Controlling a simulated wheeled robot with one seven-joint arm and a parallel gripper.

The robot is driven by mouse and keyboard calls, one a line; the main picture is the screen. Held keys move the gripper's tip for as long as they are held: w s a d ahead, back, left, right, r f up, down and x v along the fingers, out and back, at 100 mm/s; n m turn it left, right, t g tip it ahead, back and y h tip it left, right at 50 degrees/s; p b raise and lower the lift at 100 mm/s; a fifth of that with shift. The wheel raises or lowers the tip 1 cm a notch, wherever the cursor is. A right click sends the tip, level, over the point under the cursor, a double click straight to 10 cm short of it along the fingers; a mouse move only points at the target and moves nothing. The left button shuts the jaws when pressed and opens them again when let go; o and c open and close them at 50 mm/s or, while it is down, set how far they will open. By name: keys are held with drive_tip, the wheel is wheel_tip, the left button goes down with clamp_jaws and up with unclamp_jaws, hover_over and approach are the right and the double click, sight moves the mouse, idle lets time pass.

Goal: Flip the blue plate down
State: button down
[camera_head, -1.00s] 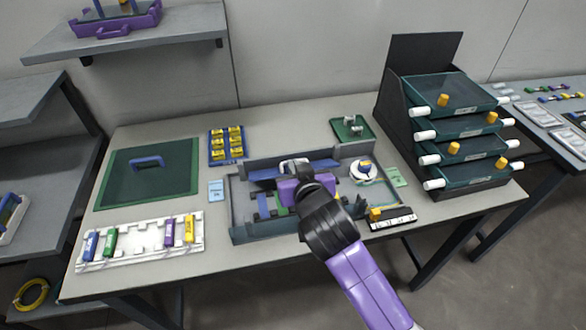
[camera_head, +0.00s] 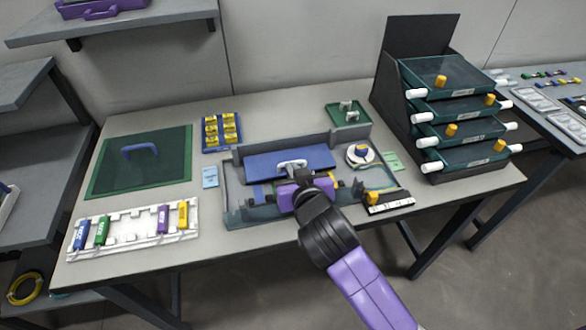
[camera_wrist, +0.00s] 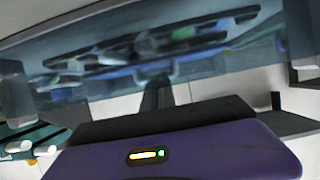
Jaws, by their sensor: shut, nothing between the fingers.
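The blue plate (camera_head: 262,164) sits in the back part of the grey tray-like fixture (camera_head: 236,214) on the table. Its broad face shows in the head view, tilted, with a white handle (camera_head: 292,166) at its middle. My purple gripper (camera_head: 303,184) is over the fixture, just in front of the plate and close to the handle; I cannot tell if they touch. Its fingers are shut and empty, and their tips are mostly hidden. In the wrist view a glossy bluish surface (camera_wrist: 200,65) fills the space ahead of the purple gripper body.
A white spool (camera_head: 362,155) and a black strip with an orange knob (camera_head: 388,202) lie at the fixture's right. A white rack (camera_head: 130,238) of coloured holders and a green mat (camera_head: 108,172) lie left. A drawer stack (camera_head: 460,110) stands at the right.

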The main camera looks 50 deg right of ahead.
drive_tip(key=shift+d+f, duration=0.2)
drive_tip(key=shift+f, duration=0.05)
drive_tip(key=v, duration=0.8)
drive_tip(key=shift+w+a+r, duration=0.1)
drive_tip(key=shift+r, duration=0.05)
idle(0.5)
